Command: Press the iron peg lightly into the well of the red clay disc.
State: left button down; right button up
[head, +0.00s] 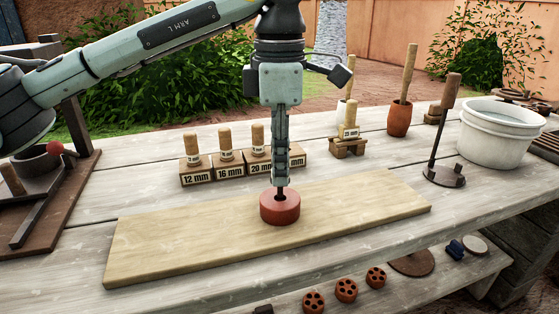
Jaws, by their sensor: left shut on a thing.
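My left gripper (280,180) points straight down over the middle of the board and is shut on the iron peg (280,191). Only a short dark length of the peg shows below the fingertips; the fingers hide the rest. The peg's lower end meets the top of the red clay disc (280,209) near its centre. I cannot tell how deep it sits in the well. The disc lies flat on the pale wooden board (370,208). My right gripper is not in view.
Labelled blocks with wooden-handled tools (229,169) stand behind the board. A small stand (347,147), a brown cup (399,118), an upright rod on a dark base (445,176) and a white tub (497,140) are to the right. Holed red discs (346,289) lie on a lower shelf.

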pick_arm(q)
jog(key=shift+f+b, duration=0.5)
jog(key=shift+f, duration=0.15)
dwell(1.9)
jog(key=shift+r, duration=0.1)
jog(key=shift+r+p, duration=2.75)
jog(key=shift+r, duration=1.25)
jog(key=shift+a+f, duration=0.1)
jog(key=shift+a, duration=0.45)
jog(key=shift+a+b, duration=0.7)
jog(key=shift+a, duration=1.9)
